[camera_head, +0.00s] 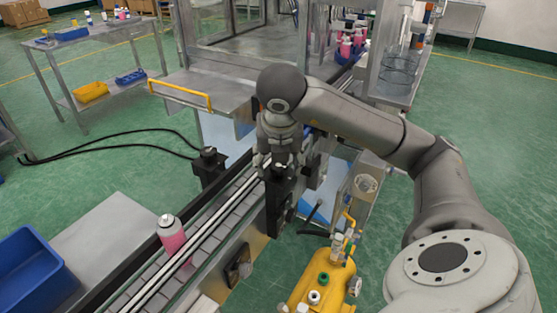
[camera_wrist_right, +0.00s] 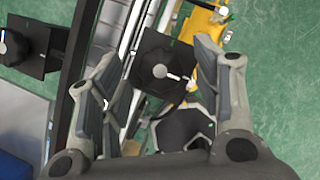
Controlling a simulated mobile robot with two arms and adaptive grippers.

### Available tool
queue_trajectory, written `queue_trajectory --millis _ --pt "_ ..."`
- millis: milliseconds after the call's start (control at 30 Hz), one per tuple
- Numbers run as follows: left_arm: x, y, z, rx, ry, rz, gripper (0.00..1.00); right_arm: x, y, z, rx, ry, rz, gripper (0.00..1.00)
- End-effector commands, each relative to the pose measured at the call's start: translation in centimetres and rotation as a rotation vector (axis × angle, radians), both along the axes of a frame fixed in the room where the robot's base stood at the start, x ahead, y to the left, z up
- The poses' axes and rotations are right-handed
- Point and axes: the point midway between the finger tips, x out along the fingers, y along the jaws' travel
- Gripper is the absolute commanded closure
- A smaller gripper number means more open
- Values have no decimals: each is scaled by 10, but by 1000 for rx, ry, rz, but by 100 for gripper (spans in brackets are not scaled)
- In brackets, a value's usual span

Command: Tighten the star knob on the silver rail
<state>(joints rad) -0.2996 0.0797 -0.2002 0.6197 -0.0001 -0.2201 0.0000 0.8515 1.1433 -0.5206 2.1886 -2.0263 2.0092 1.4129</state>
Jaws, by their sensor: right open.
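The silver rail (camera_head: 211,227) runs along the conveyor, and in the right wrist view (camera_wrist_right: 128,48) it passes left of centre. A black block (camera_wrist_right: 152,52) with a round silver piece and a short pale lever (camera_wrist_right: 176,75) lies beyond and between my right fingers. I cannot make out a star-shaped knob for certain. My right gripper (camera_head: 275,172) points down over the black post (camera_head: 280,200) beside the rail. In the wrist view the right gripper (camera_wrist_right: 158,85) has its fingers wide apart, with nothing visibly clamped. Its contact with the block is unclear. My left gripper is out of view.
Another black post (camera_head: 208,165) stands across the conveyor. A yellow tank (camera_head: 322,280) with fittings sits at the front right. A blue bin (camera_head: 35,275) is at the lower left.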

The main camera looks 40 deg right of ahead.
Motion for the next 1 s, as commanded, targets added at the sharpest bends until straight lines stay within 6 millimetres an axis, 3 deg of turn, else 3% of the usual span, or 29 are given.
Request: queue_trajectory --millis 267,1000 --pt "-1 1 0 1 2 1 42 0 1 5 -1 -3 0 42" --pt "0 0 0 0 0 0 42 -15 14 53 -2 -4 2 42"
